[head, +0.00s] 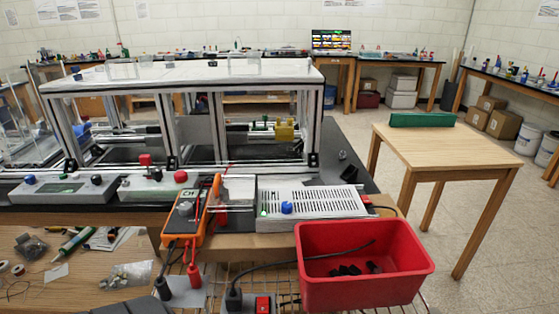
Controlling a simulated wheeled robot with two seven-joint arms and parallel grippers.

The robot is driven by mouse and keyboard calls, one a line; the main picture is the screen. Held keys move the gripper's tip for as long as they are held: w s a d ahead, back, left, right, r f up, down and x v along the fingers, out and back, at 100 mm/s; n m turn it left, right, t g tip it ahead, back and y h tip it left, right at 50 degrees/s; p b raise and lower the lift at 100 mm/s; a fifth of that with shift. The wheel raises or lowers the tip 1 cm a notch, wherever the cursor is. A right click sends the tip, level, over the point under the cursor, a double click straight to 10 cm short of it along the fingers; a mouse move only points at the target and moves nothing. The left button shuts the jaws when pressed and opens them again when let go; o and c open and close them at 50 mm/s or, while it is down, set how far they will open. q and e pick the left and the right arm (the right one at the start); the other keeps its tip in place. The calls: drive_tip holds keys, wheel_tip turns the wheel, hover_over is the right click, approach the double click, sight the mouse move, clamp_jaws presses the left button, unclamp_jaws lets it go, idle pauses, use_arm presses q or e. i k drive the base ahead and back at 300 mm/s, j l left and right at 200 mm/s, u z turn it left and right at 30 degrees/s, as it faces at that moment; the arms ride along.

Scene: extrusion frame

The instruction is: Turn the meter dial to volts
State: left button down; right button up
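The orange meter (198,225) stands at the front edge of the bench, left of the picture's middle, tilted a little. Its dark face carries a small light display near the top. The round grey dial (185,209) shows below the display. Its pointer setting is too small to read. A black lead plug (163,287) and a red lead plug (193,268) hang below the meter's lower end. Neither of my grippers is in view, and nothing touches the dial.
A red bin (365,277) with dark pieces stands right of the meter. A slotted white box with a blue knob (287,208) lies behind the bin. The extrusion frame (190,85) rises behind the meter.

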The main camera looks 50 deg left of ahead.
sight(185, 210)
drive_tip(key=j+u, duration=0.1)
drive_tip(key=u, duration=2.25)
